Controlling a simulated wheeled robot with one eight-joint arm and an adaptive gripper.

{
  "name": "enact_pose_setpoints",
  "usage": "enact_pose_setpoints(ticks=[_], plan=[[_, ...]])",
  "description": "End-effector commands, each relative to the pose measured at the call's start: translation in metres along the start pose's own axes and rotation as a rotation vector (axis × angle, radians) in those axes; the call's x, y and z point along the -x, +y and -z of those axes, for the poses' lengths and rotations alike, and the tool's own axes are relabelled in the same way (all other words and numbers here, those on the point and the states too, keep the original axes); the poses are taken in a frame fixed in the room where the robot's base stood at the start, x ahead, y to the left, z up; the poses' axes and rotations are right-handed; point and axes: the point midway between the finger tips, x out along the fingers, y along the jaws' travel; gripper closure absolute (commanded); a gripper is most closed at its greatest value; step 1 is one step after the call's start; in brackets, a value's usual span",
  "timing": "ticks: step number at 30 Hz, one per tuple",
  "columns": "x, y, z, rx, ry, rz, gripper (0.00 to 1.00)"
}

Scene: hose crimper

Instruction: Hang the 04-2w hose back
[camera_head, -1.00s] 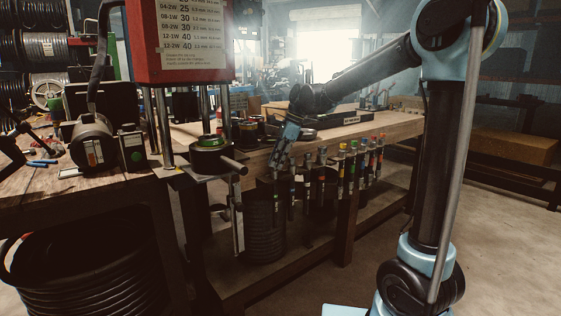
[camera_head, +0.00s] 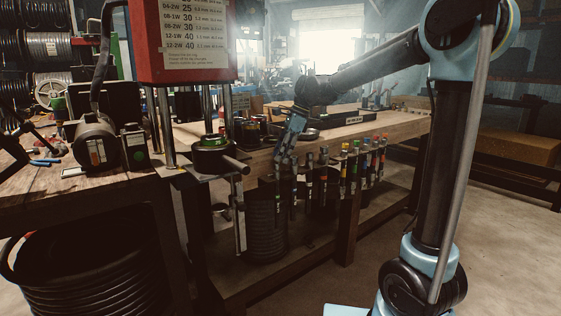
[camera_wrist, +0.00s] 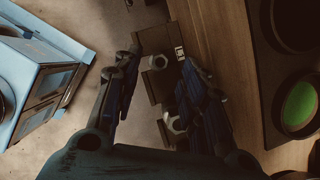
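Several short hoses hang in a row along the bench's front edge, with coloured bands and metal ends, among them a yellow-banded one (camera_head: 343,168). I cannot tell which is the 04-2w hose. My gripper (camera_head: 282,160) points down at the left end of this row. In the wrist view my gripper (camera_wrist: 160,68) has its two fingers well apart. A silver hex fitting (camera_wrist: 157,62) on a brown holder (camera_wrist: 155,38) appears between and beyond them, and a second fitting (camera_wrist: 175,123) lies near the right finger. I see nothing clasped; contact with a hose cannot be told.
The red crimper (camera_head: 190,70) stands left of my gripper, with its green-topped die (camera_head: 212,142) below. The wooden bench top (camera_head: 390,125) runs behind the hoses.

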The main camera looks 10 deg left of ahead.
Motion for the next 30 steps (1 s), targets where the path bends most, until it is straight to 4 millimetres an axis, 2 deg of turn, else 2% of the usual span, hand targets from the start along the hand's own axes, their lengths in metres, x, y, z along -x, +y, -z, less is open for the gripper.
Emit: enact_pose_setpoints(ticks=[6, 13, 19, 27, 30], plan=[[0.044, 0.0, 0.001, -0.002, 0.0, 0.001, 0.61], [0.078, 0.0, 0.001, -0.002, 0.0, 0.0, 0.61], [0.09, 0.0, 0.001, -0.001, -0.001, -0.001, 0.61], [0.091, 0.001, 0.001, 0.001, 0.0, 0.0, 0.61], [0.092, 0.006, 0.009, 0.02, 0.006, 0.007, 0.61]])
